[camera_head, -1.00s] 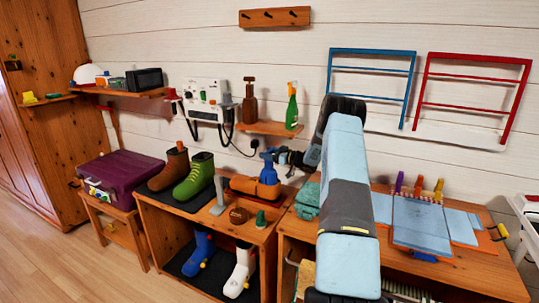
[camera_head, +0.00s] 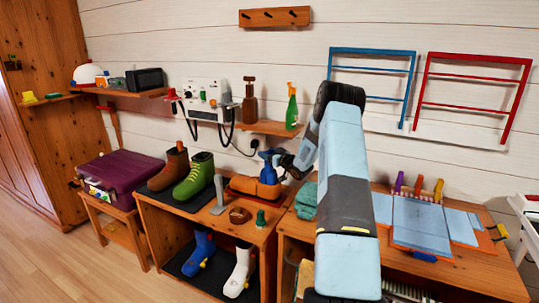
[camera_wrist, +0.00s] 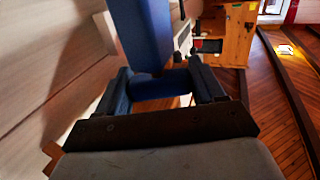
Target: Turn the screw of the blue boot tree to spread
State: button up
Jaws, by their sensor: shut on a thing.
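The blue boot tree (camera_head: 268,173) stands on an orange-brown block on the bench, left of my arm in the head view. In the wrist view its large blue body (camera_wrist: 143,35) rises close in front of me. My gripper (camera_head: 281,161) meets the boot tree from the right. In the wrist view my gripper (camera_wrist: 162,85) has its two fingers on either side of a short blue cylindrical part, seemingly the screw's knob (camera_wrist: 160,88), and is shut on it. The threads and the inner join of the boot tree are hidden.
A green boot (camera_head: 195,176) and a brown boot (camera_head: 173,164) stand on a dark mat to the left. A grey upright tool (camera_head: 219,194), a brown ring (camera_head: 239,215) and a small green cone (camera_head: 260,218) stand in front. A teal item (camera_head: 306,201) lies right of the tree.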

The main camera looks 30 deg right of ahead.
jog(key=m+h, duration=0.3)
jog(key=h, duration=0.2)
jog(key=m+h, duration=0.3)
jog(key=h, duration=0.2)
jog(key=shift+a+m+h, duration=0.2)
jog(key=shift+m+h, duration=0.2)
jog(key=m+g+h, duration=0.3)
jog(key=h, duration=0.2)
jog(key=shift+w+m, duration=0.1)
jog(key=shift+m, duration=0.3)
jog(key=shift+d+m+g+h, duration=0.15)
jog(key=shift+m+g+h, duration=1.15)
jog(key=shift+g+h, duration=0.25)
jog(key=o, duration=1)
jog(key=shift+c, duration=0.2)
jog(key=v, duration=1.3)
jog(key=shift+a, duration=0.35)
